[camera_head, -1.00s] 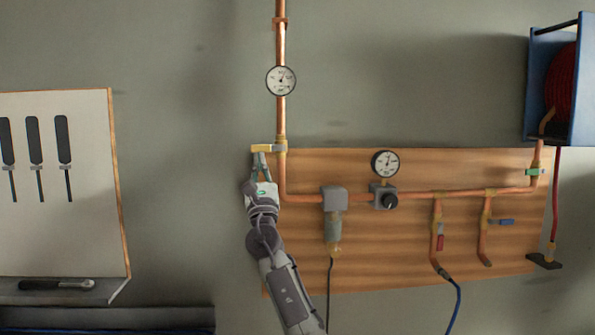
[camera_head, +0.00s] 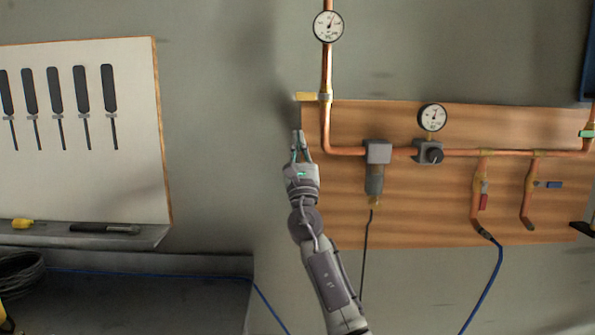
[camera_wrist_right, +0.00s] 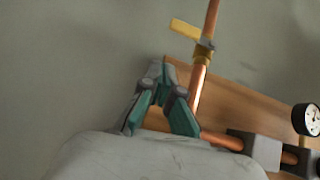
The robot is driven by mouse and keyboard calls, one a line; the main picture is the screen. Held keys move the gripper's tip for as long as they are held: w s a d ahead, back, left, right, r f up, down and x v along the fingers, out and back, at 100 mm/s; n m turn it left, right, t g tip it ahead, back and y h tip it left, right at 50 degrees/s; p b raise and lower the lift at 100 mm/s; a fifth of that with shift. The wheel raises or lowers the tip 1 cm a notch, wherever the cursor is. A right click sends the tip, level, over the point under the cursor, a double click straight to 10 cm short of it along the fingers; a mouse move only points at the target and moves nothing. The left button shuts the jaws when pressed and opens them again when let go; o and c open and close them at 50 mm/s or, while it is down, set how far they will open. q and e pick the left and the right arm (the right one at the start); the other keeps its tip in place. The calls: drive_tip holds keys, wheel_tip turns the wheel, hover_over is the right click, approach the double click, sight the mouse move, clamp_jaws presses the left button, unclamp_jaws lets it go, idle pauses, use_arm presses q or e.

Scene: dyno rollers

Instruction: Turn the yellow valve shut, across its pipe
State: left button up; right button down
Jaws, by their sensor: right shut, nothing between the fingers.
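The yellow valve handle (camera_head: 307,97) sticks out to the left from the vertical copper pipe (camera_head: 327,75), lying level and across it. In the right wrist view the yellow handle (camera_wrist_right: 185,29) also points away from the pipe (camera_wrist_right: 197,88), to the upper left. My right gripper (camera_head: 298,133) is below the handle and apart from it, left of the pipe, pointing up. Its fingers are shut with nothing between them; the right wrist view shows the fingertips (camera_wrist_right: 160,66) close together. My left gripper is not in view.
A wooden board (camera_head: 450,215) carries the pipework, a filter (camera_head: 375,180), a regulator knob (camera_head: 434,154) and a gauge (camera_head: 432,117). A second gauge (camera_head: 328,26) sits higher on the pipe. A tool panel (camera_head: 75,185) hangs at left. The wall between panel and board is clear.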

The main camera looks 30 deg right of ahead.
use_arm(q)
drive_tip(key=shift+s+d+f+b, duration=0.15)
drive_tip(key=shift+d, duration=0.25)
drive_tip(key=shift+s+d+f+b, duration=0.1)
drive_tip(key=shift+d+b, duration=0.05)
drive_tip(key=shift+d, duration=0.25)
use_arm(e)
drive_tip(key=v, duration=0.6)
drive_tip(key=shift+s+d, duration=0.3)
drive_tip(key=shift+d, duration=0.1)
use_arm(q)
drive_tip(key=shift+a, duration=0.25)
